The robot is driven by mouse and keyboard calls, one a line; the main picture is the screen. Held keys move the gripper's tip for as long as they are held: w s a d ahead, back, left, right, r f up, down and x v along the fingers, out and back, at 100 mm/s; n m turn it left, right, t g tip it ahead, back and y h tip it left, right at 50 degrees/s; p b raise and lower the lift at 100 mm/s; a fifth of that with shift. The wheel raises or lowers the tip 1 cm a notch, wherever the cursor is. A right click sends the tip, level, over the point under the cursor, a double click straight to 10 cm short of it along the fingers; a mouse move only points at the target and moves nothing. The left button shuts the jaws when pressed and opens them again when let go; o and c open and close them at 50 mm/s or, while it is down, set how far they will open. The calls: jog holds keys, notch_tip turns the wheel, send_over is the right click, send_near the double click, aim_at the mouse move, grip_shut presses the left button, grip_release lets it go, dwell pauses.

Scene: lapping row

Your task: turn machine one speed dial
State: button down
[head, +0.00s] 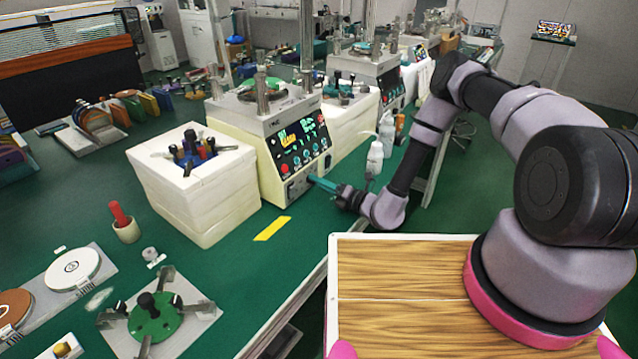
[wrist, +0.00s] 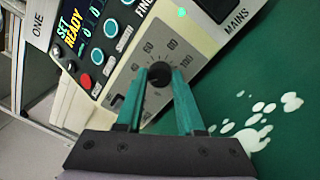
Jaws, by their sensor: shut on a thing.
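Machine one (head: 289,137) is the pale lapping machine near the middle of the head view, with a black control panel on its front. Its label "ONE" and a "SET READY" display show in the wrist view. The speed dial is a black knob (wrist: 158,74) on a grey scale plate (wrist: 163,46) with numbers up to 100. My gripper (wrist: 159,78) has its two teal fingers on either side of the knob, shut on it. In the head view my gripper (head: 314,180) reaches the lower front of the machine from the right. The knob's pointer is not clear.
A red button (wrist: 85,81) and several blue-ringed buttons sit beside the dial. White bottles (head: 375,157) stand on the bench to the right, near my arm. A white block with tools (head: 205,195) stands left of the machine. White spots mark the green bench (wrist: 250,137).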

jog(key=m, duration=0.6)
jog(key=shift+f, duration=0.1)
jog(key=m, duration=0.5)
jog(key=shift+h, duration=0.3)
jog(key=shift+m, duration=0.3)
jog(key=c, duration=0.5)
grip_release()
jog(key=v, duration=1.1)
jog(key=shift+s+a+f, duration=0.1)
jog(key=shift+a+f, duration=0.05)
